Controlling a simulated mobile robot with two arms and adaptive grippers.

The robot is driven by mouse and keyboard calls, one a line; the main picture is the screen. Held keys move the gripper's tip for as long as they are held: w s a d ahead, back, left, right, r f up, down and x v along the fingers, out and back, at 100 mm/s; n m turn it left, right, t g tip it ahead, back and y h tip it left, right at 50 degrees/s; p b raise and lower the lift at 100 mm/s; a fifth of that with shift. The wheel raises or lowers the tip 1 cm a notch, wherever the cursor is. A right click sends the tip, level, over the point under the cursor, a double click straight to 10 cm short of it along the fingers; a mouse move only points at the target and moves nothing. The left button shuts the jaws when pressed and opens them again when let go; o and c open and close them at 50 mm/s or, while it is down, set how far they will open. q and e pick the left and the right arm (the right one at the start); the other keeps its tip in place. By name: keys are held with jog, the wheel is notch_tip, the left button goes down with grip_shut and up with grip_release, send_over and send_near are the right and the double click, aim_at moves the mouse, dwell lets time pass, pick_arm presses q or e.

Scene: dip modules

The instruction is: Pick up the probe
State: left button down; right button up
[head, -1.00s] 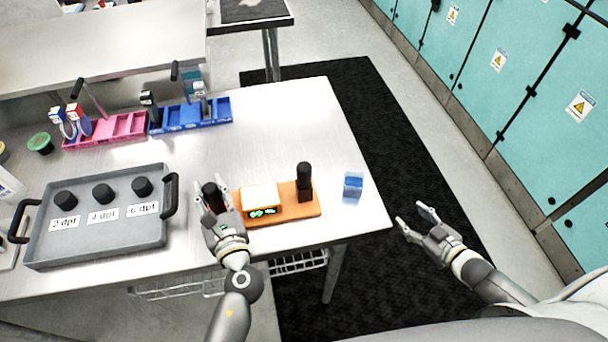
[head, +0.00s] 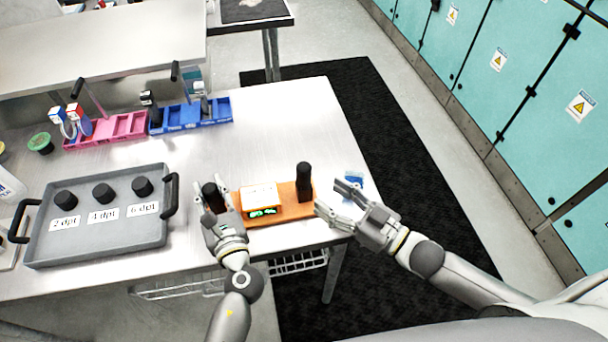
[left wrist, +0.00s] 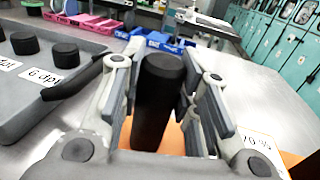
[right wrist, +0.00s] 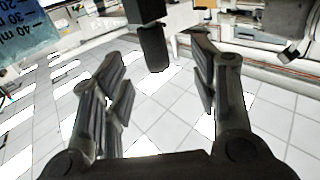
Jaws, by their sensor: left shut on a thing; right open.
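An orange device (head: 276,213) with a small digital display box (head: 259,197) sits near the table's front edge. An upright black stick, which looks like the probe (head: 304,180), stands at its right end. It also shows ahead between my right fingers in the right wrist view (right wrist: 153,48). My right gripper (head: 333,196) is open and empty, a little right of this stick. My left gripper (head: 210,188) is shut on a black cylinder (left wrist: 158,105) at the device's left end.
A grey tray (head: 100,240) with black-capped jars stands left of my left gripper. A blue-and-white beaker-like item (head: 354,178) sits just behind my right gripper. Pink (head: 125,126) and blue (head: 222,110) racks stand farther back. The middle of the table is clear.

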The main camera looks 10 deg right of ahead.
aim_at(310, 180)
jog(key=x, duration=0.4)
jog(key=shift+d, duration=0.1)
jog(key=shift+w+d+x, duration=0.15)
jog(key=shift+x, duration=1.15)
jog(key=shift+w+d+x, duration=0.1)
jog(key=shift+d+x, duration=0.05)
jog(key=shift+x, duration=1.2)
jog(key=shift+d, duration=0.1)
jog(key=c, duration=1.2)
jog(key=shift+o, duration=0.2)
notch_tip(310, 180, up, 10)
